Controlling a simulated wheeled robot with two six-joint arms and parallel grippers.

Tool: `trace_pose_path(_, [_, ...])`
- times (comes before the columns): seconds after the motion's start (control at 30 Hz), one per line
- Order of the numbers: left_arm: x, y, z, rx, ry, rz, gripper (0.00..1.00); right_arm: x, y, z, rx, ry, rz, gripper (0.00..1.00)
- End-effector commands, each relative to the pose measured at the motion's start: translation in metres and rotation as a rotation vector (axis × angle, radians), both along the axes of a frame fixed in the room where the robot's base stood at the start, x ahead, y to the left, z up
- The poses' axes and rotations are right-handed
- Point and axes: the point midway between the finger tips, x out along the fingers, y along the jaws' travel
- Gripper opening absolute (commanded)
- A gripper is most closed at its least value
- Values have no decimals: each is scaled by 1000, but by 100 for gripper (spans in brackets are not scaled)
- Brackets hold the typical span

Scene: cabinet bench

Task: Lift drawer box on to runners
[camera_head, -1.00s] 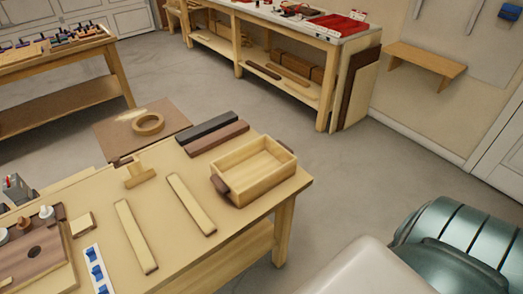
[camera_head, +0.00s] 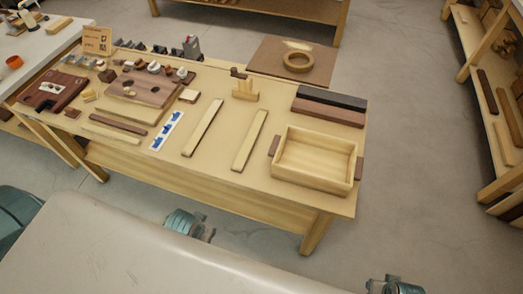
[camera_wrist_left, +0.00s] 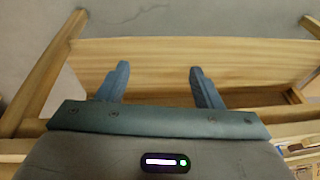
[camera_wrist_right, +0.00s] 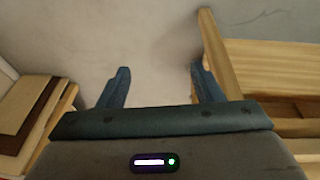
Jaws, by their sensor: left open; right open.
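The open wooden drawer box (camera_head: 302,179) sits at the right end of the bench (camera_head: 225,168), with a dark handle block on each short side. Two pale strips, likely the runners, lie to its left: a nearer one (camera_head: 249,140) and a farther one (camera_head: 203,128), apart from each other and from the box. My left gripper (camera_wrist_left: 158,85) is open and empty in the left wrist view, in front of the bench's wooden frame. My right gripper (camera_wrist_right: 160,88) is open and empty over bare floor beside a bench leg. Neither gripper touches the box.
Dark and brown bars (camera_head: 329,106) lie behind the box. A small wooden stand (camera_head: 245,90) is behind the strips. A blue-marked white strip (camera_head: 167,131) and boards with knobs fill the bench's left. A ring (camera_head: 299,61) lies on a board behind. Floor right of the bench is clear.

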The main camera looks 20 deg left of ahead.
Motion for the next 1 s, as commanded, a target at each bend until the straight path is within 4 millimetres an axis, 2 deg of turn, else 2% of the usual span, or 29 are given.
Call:
trace_pose_path(0.03, [1, -1, 20, 1, -9, -3, 60, 1, 2, 20, 0, -9, 2, 60])
trace_pose_path(0.1, [1, -4, 42, 1, -15, -3, 60, 1, 3, 42, 0, -15, 3, 60])
trace_pose_path(0.33, [4, -10, 110, -1, -32, 0, 60, 4, 10, 110, 0, -31, -1, 60])
trace_pose_path(0.43, [13, -14, 138, -3, -31, 13, 60, 12, 13, 138, 2, -30, -14, 60])
trace_pose_path(0.57, [30, -17, 145, -6, -15, 37, 60, 30, 16, 145, 6, -14, -37, 60])
trace_pose_path(0.77, [62, -23, 142, -16, 13, 66, 60, 62, 22, 143, 16, 14, -66, 60])
trace_pose_path(0.87, [83, -28, 139, -23, 30, 82, 60, 83, 27, 139, 23, 32, -80, 60])
trace_pose_path(1.0, [122, -39, 134, -40, 63, 100, 60, 122, 38, 135, 39, 62, -99, 60])
